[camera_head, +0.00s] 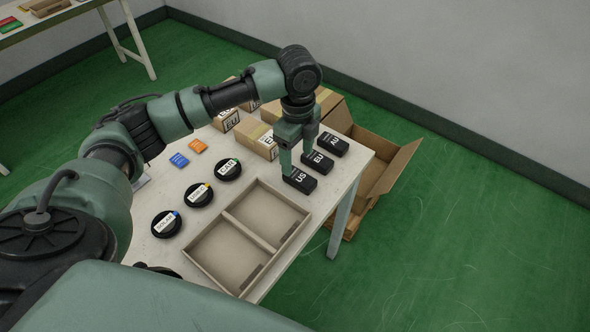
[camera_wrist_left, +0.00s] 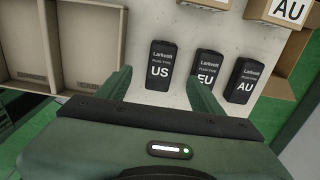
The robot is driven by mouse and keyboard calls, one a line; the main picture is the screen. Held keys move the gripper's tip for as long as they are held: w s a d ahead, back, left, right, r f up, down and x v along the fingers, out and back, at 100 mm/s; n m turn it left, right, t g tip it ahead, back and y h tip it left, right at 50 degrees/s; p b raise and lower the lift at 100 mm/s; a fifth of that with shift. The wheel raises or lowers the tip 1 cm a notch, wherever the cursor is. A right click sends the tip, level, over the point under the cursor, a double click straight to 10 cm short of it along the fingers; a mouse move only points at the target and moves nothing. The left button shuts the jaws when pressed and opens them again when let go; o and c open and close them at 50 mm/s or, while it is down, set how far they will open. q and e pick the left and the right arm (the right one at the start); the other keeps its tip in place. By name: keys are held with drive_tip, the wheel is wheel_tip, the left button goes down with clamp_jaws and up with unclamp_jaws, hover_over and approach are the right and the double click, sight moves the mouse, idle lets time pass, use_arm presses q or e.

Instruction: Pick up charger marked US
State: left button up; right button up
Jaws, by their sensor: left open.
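The charger marked US (camera_head: 300,180) is a black block lying on the white table, nearest the tray in a row of three. It also shows in the left wrist view (camera_wrist_left: 159,66), upright in the picture between my finger lines. The charger marked EU (camera_head: 317,162) and the charger marked AU (camera_head: 333,144) lie beyond it. My left gripper (camera_head: 297,168) points down over the row, its fingers apart and nothing between them; one finger overlaps the US charger in the head view. In the left wrist view, one finger (camera_wrist_left: 205,98) partly covers the EU charger. My right gripper is not in view.
A two-compartment tray (camera_head: 278,206) sits at the table's near edge. Cardboard boxes (camera_head: 257,138) stand behind; an open carton (camera_head: 384,178) is beside the table.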

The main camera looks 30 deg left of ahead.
sight(300, 176)
use_arm(q)
drive_tip(key=shift+w+a+f, duration=0.25)
drive_tip(key=shift+w+a, duration=0.1)
drive_tip(key=shift+a, duration=0.05)
drive_tip(key=shift+s+d, duration=0.2)
drive_tip(key=shift+s, duration=0.05)
drive_tip(key=shift+s+d+f+p, duration=0.15)
drive_tip(key=shift+s+d+f, duration=0.15)
drive_tip(key=shift+f, duration=0.25)
drive_tip(key=shift+s+d+f+p, duration=0.15)
drive_tip(key=shift+d+f, duration=0.1)
drive_tip(key=shift+f, duration=0.25)
drive_tip(key=f, duration=0.3)
drive_tip(key=shift+w, duration=0.3)
drive_tip(key=shift+f, duration=0.7)
drive_tip(key=c, duration=1.2)
clamp_jaws()
drive_tip(key=shift+r, duration=0.1)
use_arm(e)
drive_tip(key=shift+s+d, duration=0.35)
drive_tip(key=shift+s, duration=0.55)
